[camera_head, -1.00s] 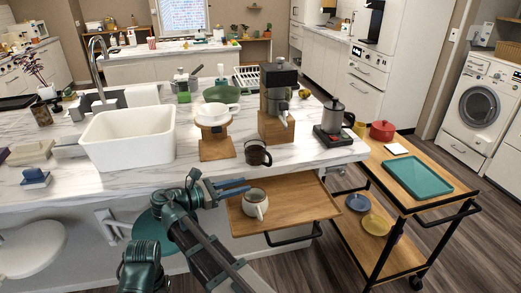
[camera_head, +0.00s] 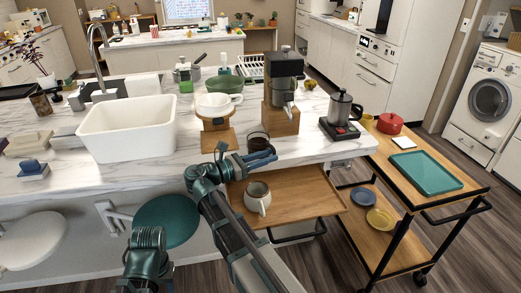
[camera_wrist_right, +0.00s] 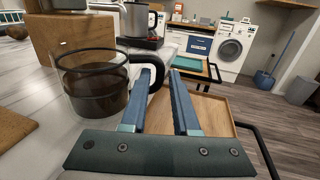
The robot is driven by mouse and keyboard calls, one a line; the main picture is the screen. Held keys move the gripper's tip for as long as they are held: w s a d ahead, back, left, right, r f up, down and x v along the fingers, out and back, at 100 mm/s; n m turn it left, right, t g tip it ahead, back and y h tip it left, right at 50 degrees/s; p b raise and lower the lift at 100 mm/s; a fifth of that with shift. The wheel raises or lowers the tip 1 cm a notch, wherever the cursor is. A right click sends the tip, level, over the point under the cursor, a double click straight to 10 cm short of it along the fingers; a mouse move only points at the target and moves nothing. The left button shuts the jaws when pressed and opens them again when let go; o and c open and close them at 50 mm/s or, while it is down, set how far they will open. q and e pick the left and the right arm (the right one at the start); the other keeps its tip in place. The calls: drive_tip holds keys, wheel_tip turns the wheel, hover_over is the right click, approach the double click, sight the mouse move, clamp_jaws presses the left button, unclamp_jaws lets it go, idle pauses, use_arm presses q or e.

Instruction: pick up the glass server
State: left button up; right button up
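The glass server (camera_head: 257,142), a clear round jug with dark liquid and a black handle, stands upright near the front edge of the marble counter. In the right wrist view the glass server (camera_wrist_right: 92,82) is left of the fingers. Its handle is close to the fingertips, partly behind the left finger. My right gripper (camera_head: 264,157) is beside the server at its front right, its blue fingers covering the server's lower part in the head view. In the right wrist view my right gripper (camera_wrist_right: 167,72) is open; a gap shows between its fingers. I cannot tell whether it touches the handle. My left gripper is not in view.
A kettle on a scale (camera_head: 340,112) is further right. A pulled-out wooden shelf (camera_head: 292,184) with a mug (camera_head: 257,197) lies below my right gripper. A wooden cart (camera_head: 457,204) stands right.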

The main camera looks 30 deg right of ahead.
drive_tip(key=d, duration=0.5)
drive_tip(key=shift+w+d, duration=0.1)
drive_tip(key=shift+d, duration=0.3)
clamp_jaws()
idle(1.3)
